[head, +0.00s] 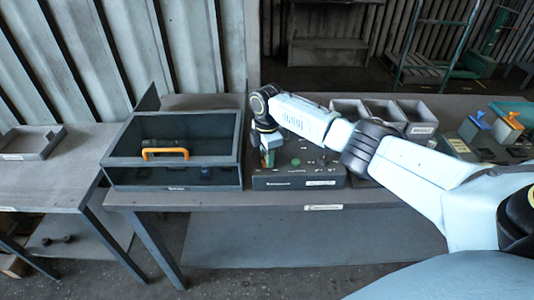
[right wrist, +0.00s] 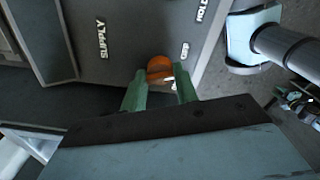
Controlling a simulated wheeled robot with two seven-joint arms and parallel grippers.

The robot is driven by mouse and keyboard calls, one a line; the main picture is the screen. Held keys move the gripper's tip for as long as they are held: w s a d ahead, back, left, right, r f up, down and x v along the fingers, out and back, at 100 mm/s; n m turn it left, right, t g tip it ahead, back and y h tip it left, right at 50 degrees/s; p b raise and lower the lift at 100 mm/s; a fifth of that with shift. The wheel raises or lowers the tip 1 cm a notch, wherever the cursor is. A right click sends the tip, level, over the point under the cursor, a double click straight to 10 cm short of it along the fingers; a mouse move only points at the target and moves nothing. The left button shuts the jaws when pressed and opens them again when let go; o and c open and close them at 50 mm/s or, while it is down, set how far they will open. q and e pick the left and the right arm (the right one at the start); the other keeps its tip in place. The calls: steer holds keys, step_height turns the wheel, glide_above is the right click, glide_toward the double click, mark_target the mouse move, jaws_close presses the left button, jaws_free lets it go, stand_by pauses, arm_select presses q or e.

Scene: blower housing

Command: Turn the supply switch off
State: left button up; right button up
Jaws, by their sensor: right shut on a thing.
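A dark control box (head: 300,182) with several small controls on top stands on the workbench, right of a glass-lidded case. In the right wrist view, its panel (right wrist: 140,25) carries a SUPPLY label (right wrist: 102,40) and an orange knob (right wrist: 159,65) to the right of and below that label. My right gripper (head: 267,158) is over the left part of the box. Its green fingers (right wrist: 160,82) are on either side of the orange knob and shut on it. The fingers partly hide the knob, and its exact setting cannot be told. My left gripper is not in view.
The case (head: 172,178) with an orange handle (head: 165,152) stands close to the left of the box. Grey bins (head: 420,130) stand behind to the right. Orange and blue-topped items (head: 478,122) are at the far right. A side table (head: 50,180) holds a tray.

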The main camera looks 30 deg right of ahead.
steer(key=shift+n, duration=2.2)
steer(key=o, duration=1)
step_height(320, 180, up, 14)
steer(key=shift+f, duration=0.25)
steer(key=shift+f, duration=0.1)
